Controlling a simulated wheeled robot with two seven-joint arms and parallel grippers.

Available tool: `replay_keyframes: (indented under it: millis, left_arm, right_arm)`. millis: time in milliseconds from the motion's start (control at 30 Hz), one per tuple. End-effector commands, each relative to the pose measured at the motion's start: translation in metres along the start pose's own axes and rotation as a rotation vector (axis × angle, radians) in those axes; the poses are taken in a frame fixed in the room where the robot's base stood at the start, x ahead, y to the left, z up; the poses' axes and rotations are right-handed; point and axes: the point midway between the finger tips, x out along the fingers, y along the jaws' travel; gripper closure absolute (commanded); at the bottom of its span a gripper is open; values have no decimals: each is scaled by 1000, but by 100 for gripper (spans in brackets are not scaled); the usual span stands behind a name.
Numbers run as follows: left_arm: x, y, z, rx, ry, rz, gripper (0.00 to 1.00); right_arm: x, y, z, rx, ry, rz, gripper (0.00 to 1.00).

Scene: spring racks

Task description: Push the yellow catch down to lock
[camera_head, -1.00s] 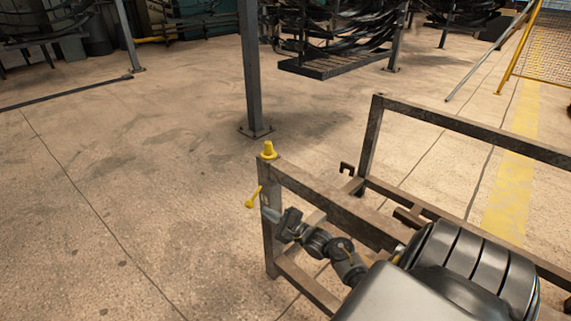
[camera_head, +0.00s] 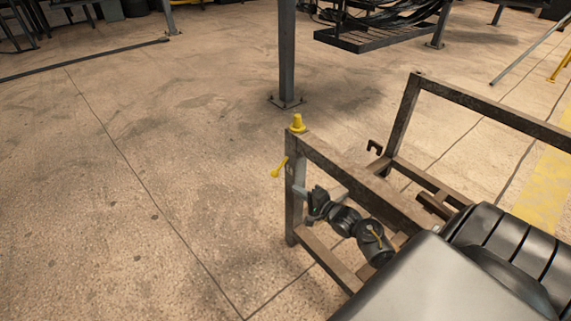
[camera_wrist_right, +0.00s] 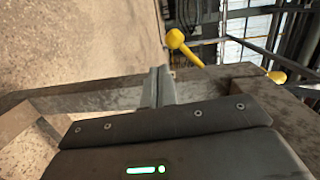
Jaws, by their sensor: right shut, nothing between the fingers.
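The yellow catch (camera_head: 279,167) is a short lever with a round knob. It sticks out from the side of the brown rack's near corner post (camera_head: 296,200), with its knob end pointing down and left in the head view. In the right wrist view the yellow catch (camera_wrist_right: 183,47) shows just beyond the fingertips. My right gripper (camera_head: 301,191) is shut and empty, close below and right of the catch, apart from it in the picture. Its closed fingers also show in the right wrist view (camera_wrist_right: 158,86). My left gripper is out of view.
A yellow cap (camera_head: 297,124) stands on top of the corner post. The rack's rails (camera_head: 365,185) run to the right, beneath my right arm. A grey column (camera_head: 287,55) stands behind. The floor (camera_head: 130,200) left of the rack is clear.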

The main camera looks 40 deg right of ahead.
Motion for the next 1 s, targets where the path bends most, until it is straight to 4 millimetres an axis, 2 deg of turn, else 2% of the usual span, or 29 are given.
replay_keyframes:
  millis: [33, 200, 367, 500, 600, 700, 867, 1000]
  left_arm:
    - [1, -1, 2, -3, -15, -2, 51]
    - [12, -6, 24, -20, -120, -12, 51]
    - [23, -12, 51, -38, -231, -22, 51]
    - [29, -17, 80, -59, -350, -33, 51]
    - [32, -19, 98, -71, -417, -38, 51]
    - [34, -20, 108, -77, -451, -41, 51]
    - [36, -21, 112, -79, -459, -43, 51]
    - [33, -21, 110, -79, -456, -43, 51]
  right_arm:
    - [2, -8, 5, -154, 4, 41, 100]
    - [2, -39, 13, -674, -8, 167, 100]
    - [-3, -71, 21, -1088, -51, 256, 100]
    - [-8, -107, 25, -1365, -90, 293, 100]
    - [-11, -124, 28, -1494, -111, 304, 100]
    - [-13, -131, 30, -1563, -123, 310, 100]
    - [-12, -131, 30, -1583, -126, 311, 100]
    - [-3, -128, 28, -1579, -124, 310, 100]
